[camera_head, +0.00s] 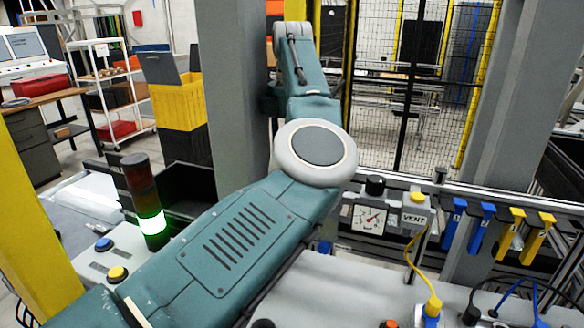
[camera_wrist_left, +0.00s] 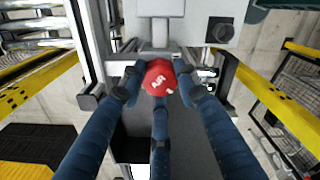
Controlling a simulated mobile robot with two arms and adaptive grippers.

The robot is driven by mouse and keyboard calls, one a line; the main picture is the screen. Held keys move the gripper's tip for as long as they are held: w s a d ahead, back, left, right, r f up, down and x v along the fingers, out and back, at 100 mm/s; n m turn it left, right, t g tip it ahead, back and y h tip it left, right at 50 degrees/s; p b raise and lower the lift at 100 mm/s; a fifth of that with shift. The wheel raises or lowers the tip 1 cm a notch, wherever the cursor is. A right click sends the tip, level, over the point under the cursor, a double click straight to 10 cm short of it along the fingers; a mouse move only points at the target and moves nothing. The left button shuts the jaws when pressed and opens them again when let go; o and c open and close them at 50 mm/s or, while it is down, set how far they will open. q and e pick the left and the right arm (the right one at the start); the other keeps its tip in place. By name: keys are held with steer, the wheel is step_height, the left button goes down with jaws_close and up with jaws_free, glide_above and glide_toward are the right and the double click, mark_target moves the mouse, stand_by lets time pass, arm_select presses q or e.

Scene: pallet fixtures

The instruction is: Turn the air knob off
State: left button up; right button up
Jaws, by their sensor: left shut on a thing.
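A red knob (camera_wrist_left: 158,77) with white markings on its face sits in the middle of the left wrist view. My left gripper (camera_wrist_left: 160,92) has its dark blue fingers around the knob, two from the sides and one from below, and it is shut on it. In the head view my teal left arm reaches from the lower left to the top middle, and its gripper and the red knob are hidden there. A pressure gauge (camera_head: 369,218) with a white face is mounted on the rail right of my arm. My right gripper is in neither view.
A black knob (camera_head: 375,185) and a VENT unit with a yellow button (camera_head: 417,197) are by the gauge. Blue and yellow hooks (camera_head: 485,228) hang at right. A lit green stack light (camera_head: 152,222) stands left of my arm. A grey post (camera_head: 232,85) rises behind it.

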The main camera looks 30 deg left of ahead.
arm_select(q)
steer(key=shift+r, duration=0.1)
stand_by(0.5)
steer(key=o, duration=1.2)
steer(key=shift+c, duration=0.2)
